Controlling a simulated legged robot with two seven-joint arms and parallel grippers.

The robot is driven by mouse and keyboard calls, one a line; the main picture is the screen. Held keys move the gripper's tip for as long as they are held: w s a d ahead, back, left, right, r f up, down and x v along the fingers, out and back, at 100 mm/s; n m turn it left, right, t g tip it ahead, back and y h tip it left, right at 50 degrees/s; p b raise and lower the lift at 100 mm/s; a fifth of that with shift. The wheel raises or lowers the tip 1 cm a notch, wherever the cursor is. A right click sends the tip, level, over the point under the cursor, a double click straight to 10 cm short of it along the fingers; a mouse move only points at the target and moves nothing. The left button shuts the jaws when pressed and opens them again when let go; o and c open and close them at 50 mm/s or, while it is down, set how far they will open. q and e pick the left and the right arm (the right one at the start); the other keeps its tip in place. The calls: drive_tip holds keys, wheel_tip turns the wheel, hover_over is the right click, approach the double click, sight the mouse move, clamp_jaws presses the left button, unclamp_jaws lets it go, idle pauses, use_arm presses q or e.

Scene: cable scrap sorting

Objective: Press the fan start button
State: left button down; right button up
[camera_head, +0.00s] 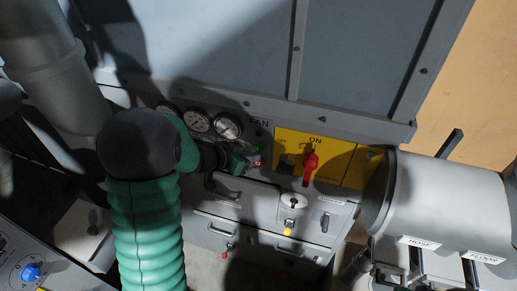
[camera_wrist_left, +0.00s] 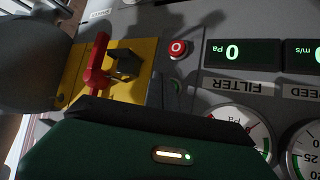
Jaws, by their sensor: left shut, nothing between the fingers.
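My left gripper (camera_head: 240,162) is shut and empty, over the panel just below the FAN label (camera_head: 260,123) in the head view. In the left wrist view, its dark edge and green body fill the bottom. A red button marked O (camera_wrist_left: 178,47) is on the grey panel beyond it. The red button also shows in the head view (camera_head: 257,163), close to the gripper's tip. A small green spot (camera_wrist_left: 175,86) shows beside the gripper's edge in the wrist view; I cannot tell whether it is the start button. Contact cannot be told. My right gripper is not in view.
A red lever (camera_head: 310,165) stands out from a yellow panel (camera_head: 345,160) right of the gripper. Round gauges (camera_head: 228,126) sit behind my arm. A lit display (camera_wrist_left: 245,53) is beside the red button. A large grey cylinder (camera_head: 430,195) is at the right.

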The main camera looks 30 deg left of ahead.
use_arm(q)
drive_tip(key=shift+a+f, duration=0.1)
drive_tip(key=shift+a, duration=0.15)
drive_tip(key=shift+d, duration=0.2)
idle(0.3)
drive_tip(key=shift+w+a+p, duration=0.25)
drive_tip(key=shift+w+p, duration=0.15)
drive_tip(key=shift+p, duration=0.05)
drive_tip(key=shift+w+p, duration=0.3)
drive_tip(key=shift+w, duration=0.1)
idle(0.7)
drive_tip(key=shift+s, duration=0.15)
drive_tip(key=shift+s+d, duration=0.25)
drive_tip(key=shift+s, duration=0.4)
drive_tip(key=shift+s, duration=0.1)
